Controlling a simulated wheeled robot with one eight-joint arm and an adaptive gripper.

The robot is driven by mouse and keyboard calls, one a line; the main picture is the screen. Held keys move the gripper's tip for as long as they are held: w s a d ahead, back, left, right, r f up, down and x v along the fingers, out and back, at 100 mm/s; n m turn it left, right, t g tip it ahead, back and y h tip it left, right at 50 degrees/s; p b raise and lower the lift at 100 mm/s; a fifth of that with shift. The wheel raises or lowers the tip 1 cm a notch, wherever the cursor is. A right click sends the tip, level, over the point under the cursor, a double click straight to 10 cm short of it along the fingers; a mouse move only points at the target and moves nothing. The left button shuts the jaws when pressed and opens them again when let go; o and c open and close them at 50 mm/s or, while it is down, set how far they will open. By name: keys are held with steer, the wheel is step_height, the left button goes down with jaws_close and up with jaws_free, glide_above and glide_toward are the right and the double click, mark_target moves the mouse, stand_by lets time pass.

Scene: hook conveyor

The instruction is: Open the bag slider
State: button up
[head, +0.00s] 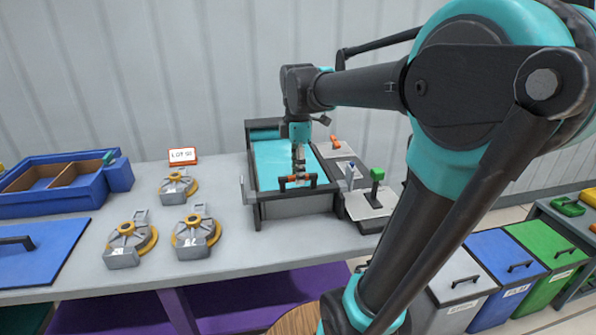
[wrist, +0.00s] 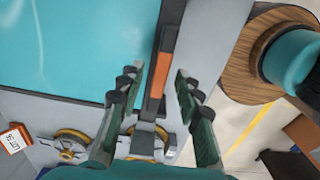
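The teal-topped unit (head: 285,165) with a dark frame stands on the grey bench; I take it for the bag unit. A dark bar with an orange grip (head: 297,181) crosses its front end and looks like the slider. In the wrist view this orange strip (wrist: 160,62) on its dark bar lies between my fingers. My gripper (head: 299,172) points down above the front end of the unit. In the wrist view my gripper (wrist: 158,84) has its fingers apart, with a gap on both sides of the bar. The teal surface (wrist: 70,45) fills the upper left there.
Several grey-and-yellow fixtures (head: 197,232) and a LOT sign (head: 183,156) stand left of the unit. A blue divided box (head: 60,184) is farther left. A small stand with a green block (head: 376,186) is on the right. Lidded bins (head: 465,281) stand right of the bench.

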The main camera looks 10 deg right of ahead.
step_height(320, 180, up, 12)
stand_by(0.6)
steer(key=shift+s, duration=0.1)
